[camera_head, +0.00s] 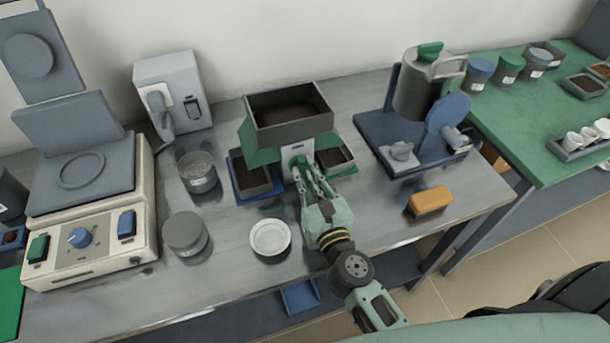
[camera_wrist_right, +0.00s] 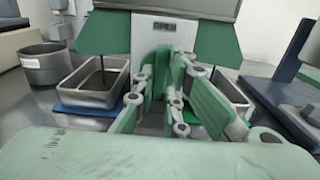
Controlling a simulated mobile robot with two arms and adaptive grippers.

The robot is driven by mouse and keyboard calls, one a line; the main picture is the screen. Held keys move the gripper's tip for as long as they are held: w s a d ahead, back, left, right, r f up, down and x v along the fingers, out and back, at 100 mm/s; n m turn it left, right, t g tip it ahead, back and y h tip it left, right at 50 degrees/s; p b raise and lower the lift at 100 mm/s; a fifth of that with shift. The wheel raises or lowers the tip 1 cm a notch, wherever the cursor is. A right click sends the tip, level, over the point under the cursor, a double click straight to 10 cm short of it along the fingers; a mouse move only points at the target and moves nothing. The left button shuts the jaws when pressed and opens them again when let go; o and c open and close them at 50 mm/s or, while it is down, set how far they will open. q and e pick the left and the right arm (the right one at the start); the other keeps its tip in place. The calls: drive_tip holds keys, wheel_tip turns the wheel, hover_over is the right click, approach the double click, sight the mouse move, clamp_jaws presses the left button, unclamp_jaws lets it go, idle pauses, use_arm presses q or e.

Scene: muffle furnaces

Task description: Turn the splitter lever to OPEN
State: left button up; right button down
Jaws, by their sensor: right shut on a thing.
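The splitter (camera_head: 291,132) stands at the back middle of the table, with an open hopper of dark granular material on green side supports. Its pale front plate carries a label reading OPEN (camera_wrist_right: 165,27) in the right wrist view. My right gripper (camera_head: 300,170) reaches to this front plate and is shut on the green lever (camera_wrist_right: 163,62), just below the label. The fingers (camera_wrist_right: 166,85) hide much of the lever, so its exact angle is hard to tell. My left gripper is not in view.
A tray (camera_wrist_right: 96,84) on a blue pad and a tray (camera_head: 341,168) on green flank the splitter. A white dish (camera_head: 270,238), lidded jar (camera_head: 186,234) and metal cup (camera_head: 198,172) stand left of my arm. A grinder (camera_head: 418,95) and orange block (camera_head: 430,201) are right.

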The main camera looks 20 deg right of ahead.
drive_tip(key=shift+f, duration=0.1)
drive_tip(key=c, duration=1.8)
unclamp_jaws()
drive_tip(key=shift+s, duration=0.1)
drive_tip(key=s, duration=1.2)
drive_tip(key=shift+d, duration=0.2)
